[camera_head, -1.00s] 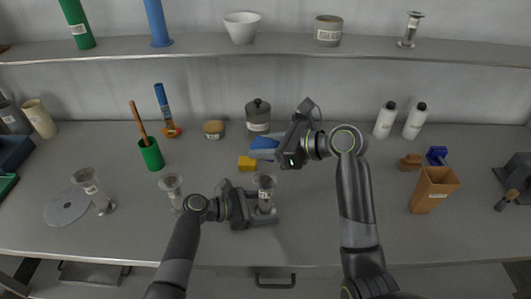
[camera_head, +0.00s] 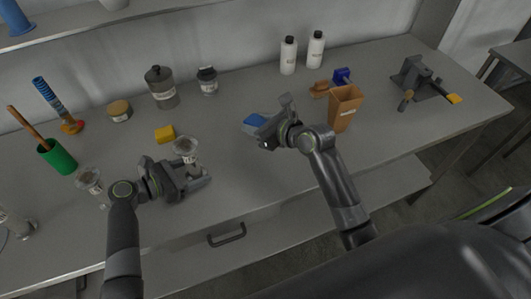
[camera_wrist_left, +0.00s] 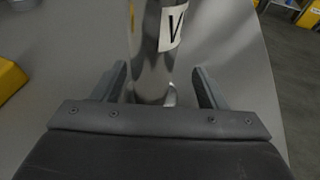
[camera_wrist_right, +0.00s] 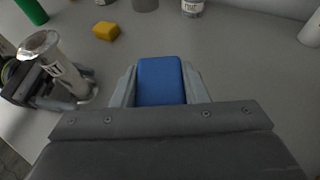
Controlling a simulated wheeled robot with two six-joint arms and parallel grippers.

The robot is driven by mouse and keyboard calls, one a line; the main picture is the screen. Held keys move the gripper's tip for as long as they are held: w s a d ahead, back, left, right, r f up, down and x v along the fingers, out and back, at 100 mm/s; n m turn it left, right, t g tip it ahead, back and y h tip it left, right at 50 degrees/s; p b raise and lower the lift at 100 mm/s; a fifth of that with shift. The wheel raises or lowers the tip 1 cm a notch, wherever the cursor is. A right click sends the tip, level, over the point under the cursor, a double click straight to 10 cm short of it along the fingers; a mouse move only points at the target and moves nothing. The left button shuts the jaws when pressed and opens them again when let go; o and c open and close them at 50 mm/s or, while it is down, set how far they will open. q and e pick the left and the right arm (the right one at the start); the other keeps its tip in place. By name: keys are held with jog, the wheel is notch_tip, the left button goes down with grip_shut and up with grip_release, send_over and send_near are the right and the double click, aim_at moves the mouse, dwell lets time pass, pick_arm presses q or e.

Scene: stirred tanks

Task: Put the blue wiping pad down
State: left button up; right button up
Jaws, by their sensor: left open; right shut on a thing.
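The blue wiping pad (camera_head: 255,120) is held between the fingers of my right gripper (camera_head: 268,128), over the middle of the bench. It shows clearly between both fingers in the right wrist view (camera_wrist_right: 160,82). I cannot tell whether its underside touches the bench. The tank stands between the fingers in the left wrist view (camera_wrist_left: 152,60), with a gap visible on each side.
A yellow block (camera_head: 165,133) lies left of the pad. A dark lidded pot (camera_head: 161,88) and a small jar (camera_head: 208,82) stand behind. An orange-brown bin (camera_head: 344,108) stands to the right. The bench (camera_head: 235,165) in front of the pad is clear.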

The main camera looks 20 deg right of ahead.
jog(key=shift+s+d+f+m+h, duration=0.25)
jog(key=shift+d+f, duration=0.1)
jog(key=shift+d, duration=0.2)
jog(key=shift+s+d+f+m+h, duration=0.2)
jog(key=shift+d+f, duration=0.15)
jog(key=shift+d, duration=0.15)
send_over(266, 154)
notch_tip(266, 154, down, 5)
jog(key=shift+f, duration=2.15)
jog(key=o, duration=1)
jog(key=shift+f, duration=0.15)
jog(key=shift+o, duration=0.2)
jog(key=v, duration=1.2)
jog(key=shift+s+a, duration=0.1)
